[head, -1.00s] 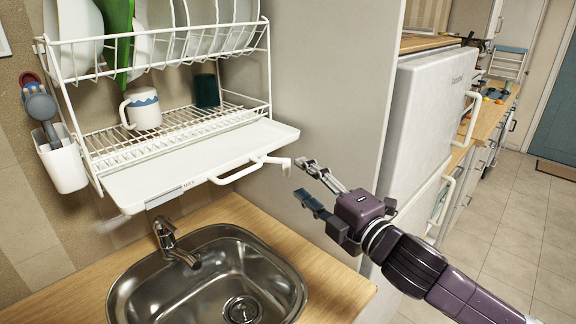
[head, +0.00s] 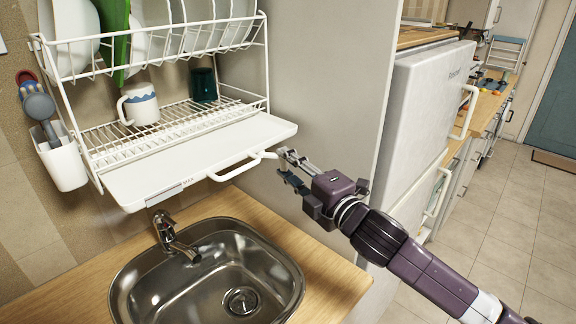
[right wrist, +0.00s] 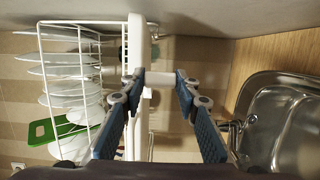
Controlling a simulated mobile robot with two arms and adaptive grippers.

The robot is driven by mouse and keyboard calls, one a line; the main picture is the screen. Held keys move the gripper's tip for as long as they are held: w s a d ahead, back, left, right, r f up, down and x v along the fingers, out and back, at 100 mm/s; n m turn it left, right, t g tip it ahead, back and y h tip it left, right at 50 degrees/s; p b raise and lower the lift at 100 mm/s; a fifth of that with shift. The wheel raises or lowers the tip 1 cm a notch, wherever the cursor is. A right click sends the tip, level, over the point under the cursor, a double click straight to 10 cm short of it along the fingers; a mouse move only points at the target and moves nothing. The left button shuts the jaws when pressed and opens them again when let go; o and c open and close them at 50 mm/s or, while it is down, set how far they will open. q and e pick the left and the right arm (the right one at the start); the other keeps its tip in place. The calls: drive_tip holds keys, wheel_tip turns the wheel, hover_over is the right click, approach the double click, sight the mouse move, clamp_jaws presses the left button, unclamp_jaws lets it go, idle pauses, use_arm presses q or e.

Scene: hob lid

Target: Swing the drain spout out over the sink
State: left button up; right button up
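The white drain spout (head: 262,156) is a bent tube along the front edge of the white drip tray (head: 190,165), under the dish rack. My right gripper (head: 283,162) is at this end, with one finger above and one below. The sink (head: 225,265) lies below the tray. My left gripper is not in view.
The wire rack (head: 168,45) above holds plates, a green board, a mug (head: 139,104) and a dark cup (head: 204,85). A grey panel (head: 330,90) stands close behind my right gripper. A white fridge (head: 430,100) is to the right. The tap (head: 172,238) stands behind the sink.

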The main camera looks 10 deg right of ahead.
drive_tip(key=shift+c, duration=1.2)
drive_tip(key=shift+s+a, duration=0.1)
drive_tip(key=shift+s+a+m+t+h+p, duration=0.2)
drive_tip(key=shift+s+a+m+h, duration=0.2)
drive_tip(key=shift+m+h, duration=1)
drive_tip(key=shift+s+a+m+t+h+p, duration=0.1)
drive_tip(key=shift+s+a+m+h+p, duration=0.4)
drive_tip(key=shift+h, duration=1.35)
drive_tip(key=shift+s+a+m+t+h+b, duration=0.15)
drive_tip(key=shift+a+m+h, duration=0.3)
drive_tip(key=shift+m+h, duration=1.1)
drive_tip(key=shift+s+h, duration=0.1)
drive_tip(key=shift+h, duration=0.2)
